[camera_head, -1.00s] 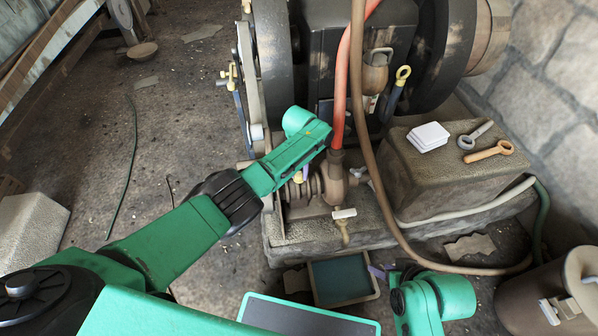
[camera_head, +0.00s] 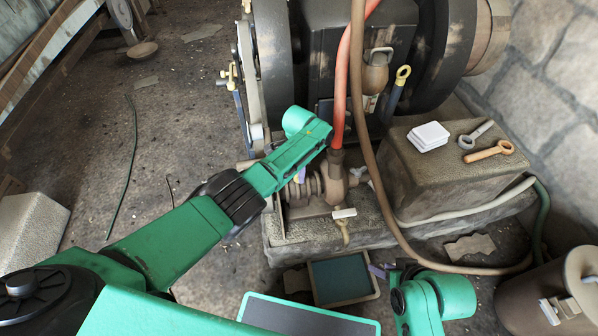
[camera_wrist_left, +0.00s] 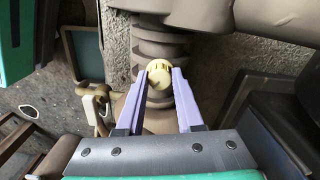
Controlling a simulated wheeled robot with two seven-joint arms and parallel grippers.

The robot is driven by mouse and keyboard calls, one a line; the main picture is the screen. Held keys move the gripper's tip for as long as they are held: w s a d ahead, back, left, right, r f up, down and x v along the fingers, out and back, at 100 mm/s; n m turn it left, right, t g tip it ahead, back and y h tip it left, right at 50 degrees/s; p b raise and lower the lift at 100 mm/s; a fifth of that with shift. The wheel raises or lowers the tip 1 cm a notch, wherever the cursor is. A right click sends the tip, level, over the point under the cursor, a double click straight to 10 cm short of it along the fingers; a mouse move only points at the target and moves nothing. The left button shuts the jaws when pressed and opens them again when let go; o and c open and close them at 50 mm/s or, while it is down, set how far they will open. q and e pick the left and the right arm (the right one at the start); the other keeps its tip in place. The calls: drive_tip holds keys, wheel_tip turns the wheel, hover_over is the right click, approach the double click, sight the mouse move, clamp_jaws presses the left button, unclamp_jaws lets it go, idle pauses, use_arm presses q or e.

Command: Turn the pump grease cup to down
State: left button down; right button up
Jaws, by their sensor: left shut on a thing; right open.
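The pump grease cup (camera_wrist_left: 159,73) is a small round cream-yellow cap with ridged sides, seen in the left wrist view against the ribbed grey-brown pump body (camera_wrist_left: 160,37). My left gripper (camera_wrist_left: 160,78) has its two lilac fingers on either side of the cap and is shut on it. In the head view the left gripper (camera_head: 300,176) is mostly hidden behind its own green arm, beside the pump (camera_head: 332,187). The cup cannot be made out clearly there. My right arm shows at the bottom of the head view, with a lilac fingertip (camera_head: 378,271); most of that gripper is hidden.
A red hose (camera_head: 341,90) and a brown hose (camera_head: 366,130) run down close to the pump. A tap with a white handle (camera_head: 344,213) sits below it. A stone block (camera_head: 440,165) holds white pads and two wrenches. A shallow tray (camera_head: 343,278) lies in front.

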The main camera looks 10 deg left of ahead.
use_arm(q)
drive_tip(key=m, duration=0.5)
drive_tip(key=shift+m, duration=0.3)
drive_tip(key=m, duration=0.3)
drive_tip(key=shift+m, duration=1.3)
use_arm(e)
drive_tip(key=shift+w+a+f, duration=0.15)
drive_tip(key=shift+a+f, duration=0.15)
drive_tip(key=shift+a, duration=0.1)
use_arm(q)
drive_tip(key=c, duration=0.5)
unclamp_jaws()
drive_tip(key=shift+c, duration=0.2)
